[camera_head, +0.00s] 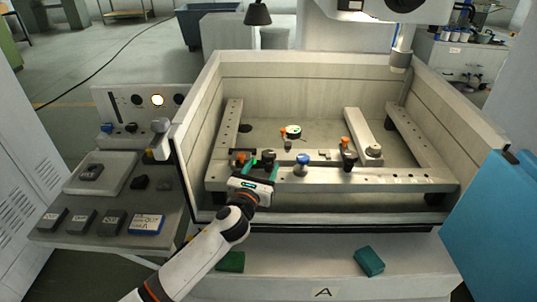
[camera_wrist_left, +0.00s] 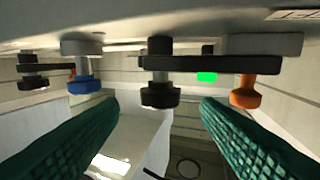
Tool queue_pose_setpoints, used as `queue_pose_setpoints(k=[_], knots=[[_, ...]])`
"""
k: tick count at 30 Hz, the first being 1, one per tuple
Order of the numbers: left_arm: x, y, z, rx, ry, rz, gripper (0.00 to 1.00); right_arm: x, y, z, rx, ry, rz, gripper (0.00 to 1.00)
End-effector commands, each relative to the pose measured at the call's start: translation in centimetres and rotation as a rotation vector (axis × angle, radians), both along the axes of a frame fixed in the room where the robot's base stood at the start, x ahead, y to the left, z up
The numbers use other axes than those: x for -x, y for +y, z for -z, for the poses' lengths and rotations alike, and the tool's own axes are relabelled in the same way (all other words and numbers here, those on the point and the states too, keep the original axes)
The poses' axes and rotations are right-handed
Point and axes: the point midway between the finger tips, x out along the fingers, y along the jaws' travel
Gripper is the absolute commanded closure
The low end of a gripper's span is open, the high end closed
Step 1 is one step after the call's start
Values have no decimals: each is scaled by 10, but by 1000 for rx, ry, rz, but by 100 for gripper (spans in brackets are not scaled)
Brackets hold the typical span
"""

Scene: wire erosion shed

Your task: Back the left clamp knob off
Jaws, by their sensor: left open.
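The left clamp (camera_head: 241,158) sits on the near rail inside the machine tank, with a black knob (camera_head: 268,155) and an orange-topped part beside it. In the left wrist view the black knob (camera_wrist_left: 160,94) hangs from a dark strap (camera_wrist_left: 200,64), with the orange knob (camera_wrist_left: 245,92) to its right. My left gripper (camera_head: 259,168) is at the near rail, close to the clamp. Its green fingers are open, one on each side of the black knob in the wrist view, with clear gaps. Contact is not visible. My right gripper is not in view.
A blue knob (camera_head: 303,160) stands on the rail just right of my gripper. A second clamp (camera_head: 347,156) with an orange knob is further right. The tank's front wall (camera_head: 330,216) lies under my arm. Green blocks (camera_head: 369,261) rest on the front ledge.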

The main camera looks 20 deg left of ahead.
Motion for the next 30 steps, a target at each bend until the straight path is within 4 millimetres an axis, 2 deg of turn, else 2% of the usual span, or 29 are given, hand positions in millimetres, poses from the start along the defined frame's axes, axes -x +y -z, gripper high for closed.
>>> queue_pose_setpoints(k=[3,9,15,23,30], knots=[[-24,0,-1,2,0,-3,42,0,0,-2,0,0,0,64],[-49,-1,0,1,-1,-1,42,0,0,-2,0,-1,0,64],[-59,-1,0,1,1,-1,42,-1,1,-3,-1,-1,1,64],[-59,-1,0,1,0,-1,42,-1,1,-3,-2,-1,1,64],[-59,-1,0,2,1,-1,81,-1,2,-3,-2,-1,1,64]])
